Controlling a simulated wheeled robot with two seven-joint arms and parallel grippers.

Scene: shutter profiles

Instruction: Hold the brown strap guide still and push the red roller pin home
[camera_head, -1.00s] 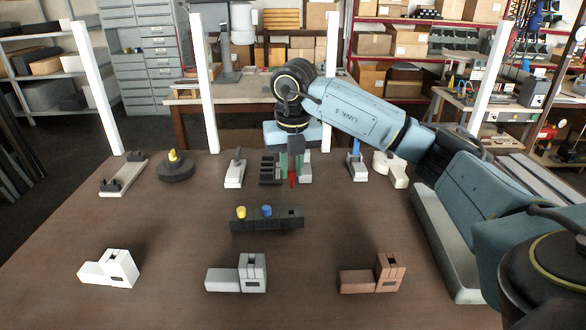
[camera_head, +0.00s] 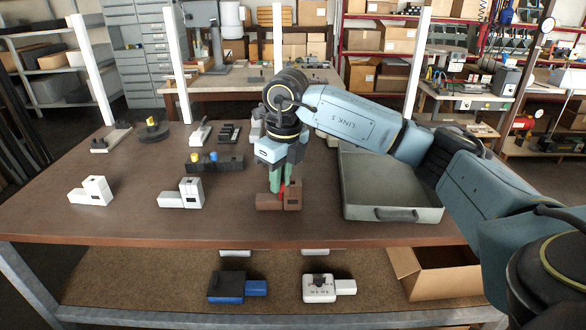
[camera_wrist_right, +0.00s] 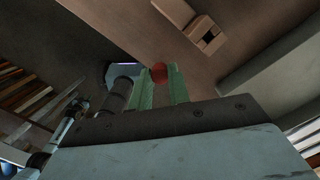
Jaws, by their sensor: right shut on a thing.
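The brown strap guide (camera_head: 264,203) stands near the table's front edge, a low bar with a taller block at its right end. It also shows in the right wrist view (camera_wrist_right: 181,13), with a dark square opening in it. My right gripper (camera_head: 281,181) points down with green fingers shut on the red roller pin (camera_head: 282,188). In the right wrist view the pin (camera_wrist_right: 159,73) sits between the fingertips, with a gap in the picture between it and the guide. In the head view the pin overlaps the guide's block; contact cannot be told. My left gripper is not in view.
A grey tray (camera_head: 393,215) with a handle lies just right of the guide. Two pale guides (camera_head: 91,190) (camera_head: 182,194) stand to the left. A black block (camera_head: 228,163) with yellow and blue pins stands behind them. The table's front edge is close.

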